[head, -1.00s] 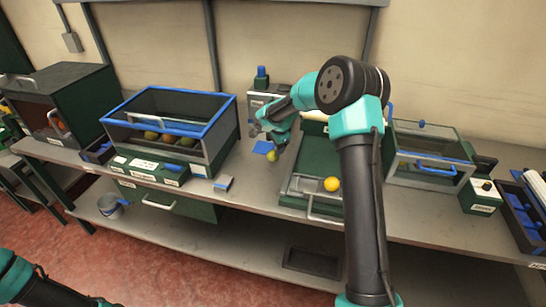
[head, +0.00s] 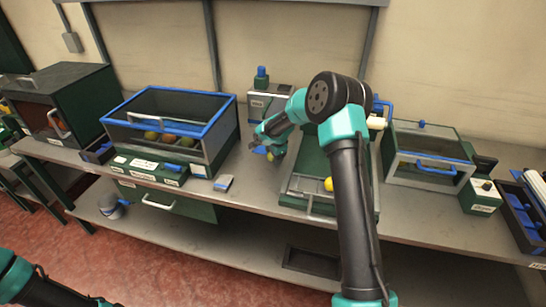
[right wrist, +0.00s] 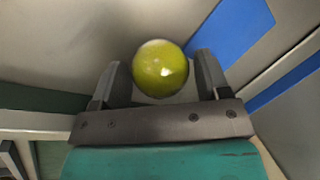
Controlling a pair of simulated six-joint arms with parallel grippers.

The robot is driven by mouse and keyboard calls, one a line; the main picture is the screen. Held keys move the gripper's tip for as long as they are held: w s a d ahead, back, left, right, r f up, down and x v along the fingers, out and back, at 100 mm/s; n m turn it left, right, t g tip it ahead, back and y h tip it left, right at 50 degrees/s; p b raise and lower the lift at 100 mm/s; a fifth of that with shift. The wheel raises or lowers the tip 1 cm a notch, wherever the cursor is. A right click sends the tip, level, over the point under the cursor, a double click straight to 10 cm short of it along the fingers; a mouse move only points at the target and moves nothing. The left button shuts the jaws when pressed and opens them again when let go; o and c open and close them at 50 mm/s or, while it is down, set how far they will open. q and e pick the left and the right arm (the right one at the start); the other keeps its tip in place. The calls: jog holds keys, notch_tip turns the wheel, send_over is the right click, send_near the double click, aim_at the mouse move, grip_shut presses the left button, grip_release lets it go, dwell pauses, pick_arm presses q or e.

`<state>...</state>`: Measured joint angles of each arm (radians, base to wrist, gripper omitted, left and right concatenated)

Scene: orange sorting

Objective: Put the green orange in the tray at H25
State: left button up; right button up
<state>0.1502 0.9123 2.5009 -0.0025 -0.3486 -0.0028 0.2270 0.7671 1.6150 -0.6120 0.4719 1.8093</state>
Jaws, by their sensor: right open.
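The green orange (right wrist: 160,69) shows in the right wrist view as a yellow-green ball between the two fingers of my right gripper (right wrist: 158,82). The fingers stand apart on either side of it. In the head view my right gripper (head: 261,146) is low over the table, right of the blue-rimmed bin, and the green orange (head: 271,156) shows just below it. My left gripper is out of view. I cannot read which tray is marked H25.
The blue-rimmed bin (head: 150,93) holds several fruits. A yellow orange (head: 328,184) lies on the green tray (head: 299,187), partly hidden by my right arm. A clear box with a blue handle (head: 437,168) stands to the right. A dark oven-like box (head: 72,85) stands far left.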

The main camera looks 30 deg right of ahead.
jog(key=shift+f, duration=0.15)
dwell(0.3)
jog(key=c, duration=0.8)
notch_tip(320, 180, up, 10)
jog(key=shift+r, duration=0.1)
dwell(0.8)
jog(key=s+a+n+y, duration=0.1)
jog(key=s+a+n, duration=0.2)
jog(key=a+n, duration=0.2)
jog(key=s+a+n+g+y, duration=0.1)
jog(key=s+a+n, duration=0.3)
jog(key=a, duration=0.6)
jog(key=s+a+n+g+y, duration=0.1)
jog(key=s+a+n, duration=0.3)
jog(key=a, duration=0.3)
jog(key=shift+a+n, duration=0.4)
jog(key=shift+n, duration=0.4)
